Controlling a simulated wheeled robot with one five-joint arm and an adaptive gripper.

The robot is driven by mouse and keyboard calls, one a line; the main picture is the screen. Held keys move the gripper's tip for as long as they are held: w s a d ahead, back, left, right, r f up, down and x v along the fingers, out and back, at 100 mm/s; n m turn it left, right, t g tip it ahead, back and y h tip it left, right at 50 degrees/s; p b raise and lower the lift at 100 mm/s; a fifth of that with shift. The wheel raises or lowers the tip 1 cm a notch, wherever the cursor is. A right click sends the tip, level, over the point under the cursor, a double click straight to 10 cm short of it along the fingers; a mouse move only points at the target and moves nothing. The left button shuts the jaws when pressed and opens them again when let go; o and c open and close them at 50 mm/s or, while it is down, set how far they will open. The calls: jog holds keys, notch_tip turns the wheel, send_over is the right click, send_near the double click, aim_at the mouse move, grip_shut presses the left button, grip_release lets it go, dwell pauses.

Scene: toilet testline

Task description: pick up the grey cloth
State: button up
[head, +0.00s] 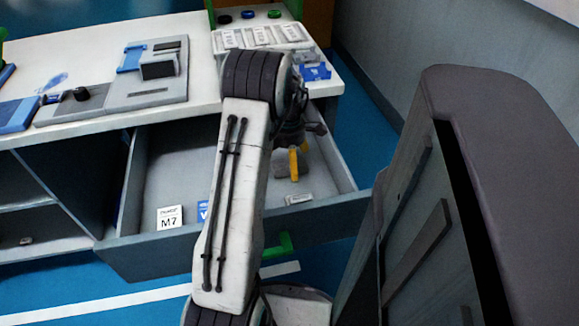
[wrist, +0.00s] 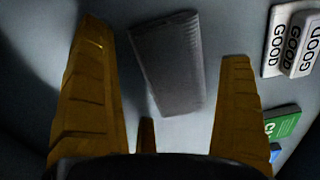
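The grey cloth (wrist: 168,62) appears as a flat, ribbed grey rectangle in the wrist view, lying on the drawer floor. It lies between and beyond the fingertips of my gripper (wrist: 165,60), apart from them as far as I can tell. My gripper is open, with its yellow fingers spread wide and nothing held. In the head view my gripper (head: 294,163) is down inside the open drawer (head: 330,218), on its right side. A small grey patch beside the fingers there may be the cloth; my arm hides part of that area.
White blocks marked GOOD (wrist: 291,42) and a green card (wrist: 283,124) lie right of the gripper in the wrist view. An M7 card (head: 169,217) lies in the drawer's front left. The counter (head: 80,62) overhangs behind; a grey cabinet-like body (head: 490,150) stands at right.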

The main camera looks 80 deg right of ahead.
aim_at(288, 160)
jog(key=c, duration=0.8)
jog(key=shift+o, duration=0.2)
jog(key=shift+r, duration=0.1)
notch_tip(288, 160, up, 10)
jog(key=p, duration=0.2)
jog(key=shift+p, duration=0.4)
jog(key=o, duration=0.3)
jog(key=c, duration=0.4)
